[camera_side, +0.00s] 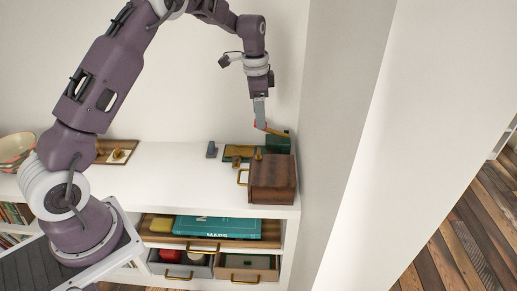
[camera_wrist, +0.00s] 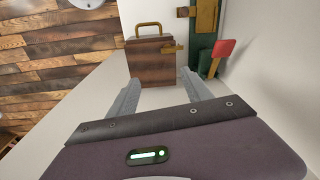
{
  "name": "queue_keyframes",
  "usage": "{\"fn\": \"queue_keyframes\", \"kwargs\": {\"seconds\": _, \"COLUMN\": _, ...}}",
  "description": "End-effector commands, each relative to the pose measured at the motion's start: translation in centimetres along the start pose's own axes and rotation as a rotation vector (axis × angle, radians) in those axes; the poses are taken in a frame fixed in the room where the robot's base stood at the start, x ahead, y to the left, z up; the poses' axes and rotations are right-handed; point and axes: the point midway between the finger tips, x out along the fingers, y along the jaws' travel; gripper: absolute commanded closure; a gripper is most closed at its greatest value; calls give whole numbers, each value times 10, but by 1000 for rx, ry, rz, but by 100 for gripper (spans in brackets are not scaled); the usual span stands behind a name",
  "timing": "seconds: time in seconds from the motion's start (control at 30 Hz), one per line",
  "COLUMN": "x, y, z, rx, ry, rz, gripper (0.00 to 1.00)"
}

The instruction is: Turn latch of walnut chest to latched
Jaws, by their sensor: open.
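The walnut chest (camera_side: 273,180) is a brown wooden box at the right end of the white shelf top, with a brass handle (camera_side: 242,177) on its left side. In the wrist view the chest (camera_wrist: 150,68) stands ahead, beyond my fingertips, with a small brass latch (camera_wrist: 173,48) at the upper right of its face. The latch looks roughly level there; I cannot tell its exact setting. My gripper (camera_side: 262,124) is above and behind the chest in the side view. In the wrist view my gripper (camera_wrist: 158,80) is open, its fingers apart and nothing between them.
A dark green box (camera_side: 278,144) with brass parts stands behind the chest; a red paddle (camera_wrist: 222,48) shows beside it. A wall rises close on the right. The shelf's middle (camera_side: 175,180) is clear.

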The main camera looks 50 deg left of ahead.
Motion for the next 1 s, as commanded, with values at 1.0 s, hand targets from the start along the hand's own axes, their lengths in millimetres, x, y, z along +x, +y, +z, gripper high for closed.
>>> {"fn": "queue_keyframes", "kwargs": {"seconds": 1.0, "x": 158, "y": -26, "z": 8, "rx": 147, "ry": -63, "rz": 41, "gripper": 58}}
